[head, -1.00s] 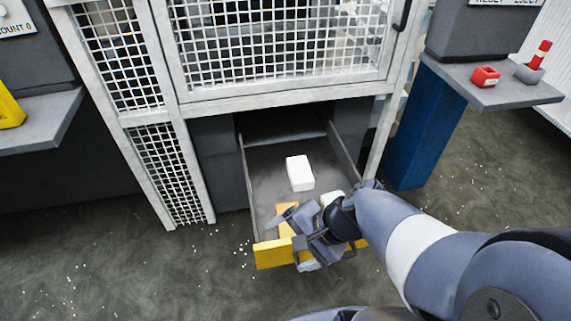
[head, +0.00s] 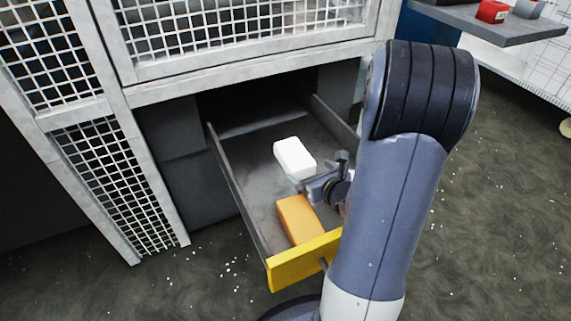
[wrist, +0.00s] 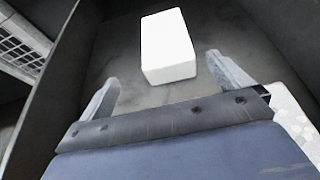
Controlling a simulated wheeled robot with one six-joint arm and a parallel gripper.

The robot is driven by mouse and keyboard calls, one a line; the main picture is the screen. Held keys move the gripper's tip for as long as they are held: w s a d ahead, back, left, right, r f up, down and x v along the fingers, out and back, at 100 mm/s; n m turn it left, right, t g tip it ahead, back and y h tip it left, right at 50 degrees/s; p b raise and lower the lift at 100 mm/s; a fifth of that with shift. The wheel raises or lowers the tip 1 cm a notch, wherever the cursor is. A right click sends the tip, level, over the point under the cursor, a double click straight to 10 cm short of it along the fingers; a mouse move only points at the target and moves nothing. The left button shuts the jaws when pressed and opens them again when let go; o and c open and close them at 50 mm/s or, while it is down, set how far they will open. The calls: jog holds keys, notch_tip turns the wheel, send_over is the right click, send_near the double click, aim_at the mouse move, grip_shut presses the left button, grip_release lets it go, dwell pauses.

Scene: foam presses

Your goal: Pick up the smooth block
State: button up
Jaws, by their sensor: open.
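A smooth white block (head: 295,157) lies on the floor of the open drawer (head: 243,185), toward its middle. In the wrist view the white block (wrist: 167,46) is straight ahead, just beyond my fingertips and roughly between their lines. My gripper (head: 322,174) is open and empty, low in the drawer on the near right side of the block. Both fingers show apart in the wrist view (wrist: 163,72), with a gap to the block. An orange block (head: 299,219) lies nearer the yellow drawer front. A speckled white thing (wrist: 293,122) shows at the wrist view's right edge, partly hidden by my gripper.
The drawer has grey side walls and a yellow front (head: 300,262). A white mesh-panelled frame (head: 240,85) stands above and behind it. A shelf (head: 500,27) with a red box (head: 492,11) is at upper right. Speckled floor is open around the drawer.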

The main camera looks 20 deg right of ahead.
aim_at(301, 162)
jog(key=shift+w+d+f, duration=0.2)
jog(key=shift+f, duration=0.15)
jog(key=b+x, duration=0.1)
jog(key=x, duration=0.3)
jog(key=shift+w+f, duration=0.1)
jog(key=shift+w, duration=0.25)
jog(key=b+x, duration=0.1)
jog(key=x, duration=0.2)
jog(key=b+x, duration=0.1)
jog(key=x, duration=0.1)
jog(key=shift+w+d, duration=0.2)
jog(key=shift+w, duration=0.25)
jog(key=shift+c, duration=0.6)
jog(key=c, duration=0.9)
